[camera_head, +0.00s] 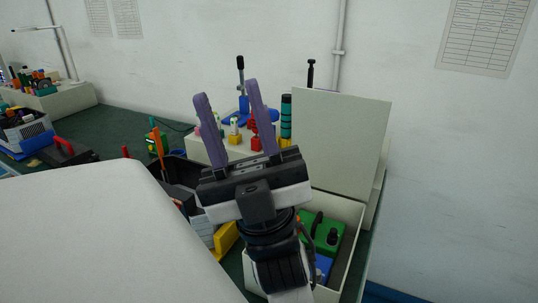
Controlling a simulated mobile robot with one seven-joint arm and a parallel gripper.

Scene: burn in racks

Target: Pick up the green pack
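The green pack (327,232) is a green block with black parts on top. It sits inside an open white box (352,245) at the lower right, partly hidden by my arm. My gripper (226,92) is at the picture's centre, with its two purple fingers pointing up and spread apart. Nothing shows between the fingers. In the picture, the gripper is above and to the left of the green pack and apart from it.
A blue item (323,267) lies beside the green pack in the box. The box's raised white lid (342,140) stands behind it. Behind the gripper, a bench holds a teal-and-black cylinder (286,118) and several small coloured items. A grey crate (28,133) is at far left.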

